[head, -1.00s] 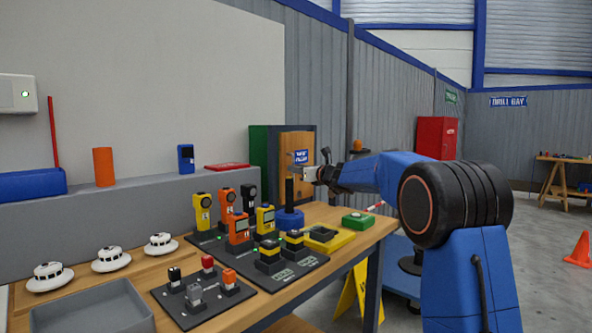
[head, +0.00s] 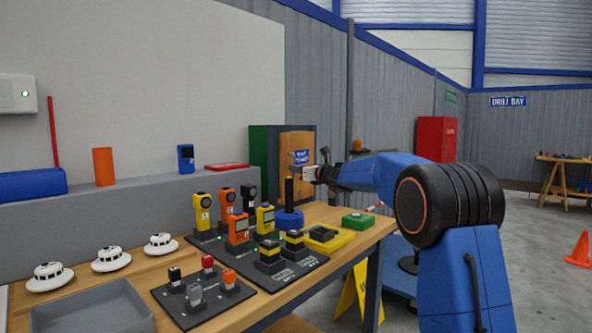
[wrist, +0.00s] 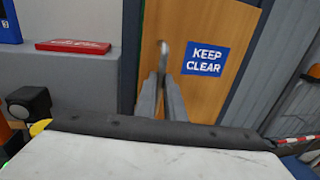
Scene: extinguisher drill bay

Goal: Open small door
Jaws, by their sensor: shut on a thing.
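The small door (head: 296,143) is a light wooden panel with a blue "KEEP CLEAR" sign (wrist: 205,60), set in a dark green and grey cabinet (head: 262,150) at the far end of the bench. My gripper (head: 312,174) is in front of the door. In the wrist view, the gripper's two fingers (wrist: 163,90) are close together on the metal door handle (wrist: 163,52), left of the sign. Only the handle's upper end shows above the fingers. I cannot tell whether the door stands slightly ajar.
A black post on a blue base (head: 289,218) stands on the bench (head: 345,245) close below my gripper. A green box with a button (head: 358,221) and several handheld detectors stand nearby. A red case (wrist: 73,47) lies on the ledge left of the door.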

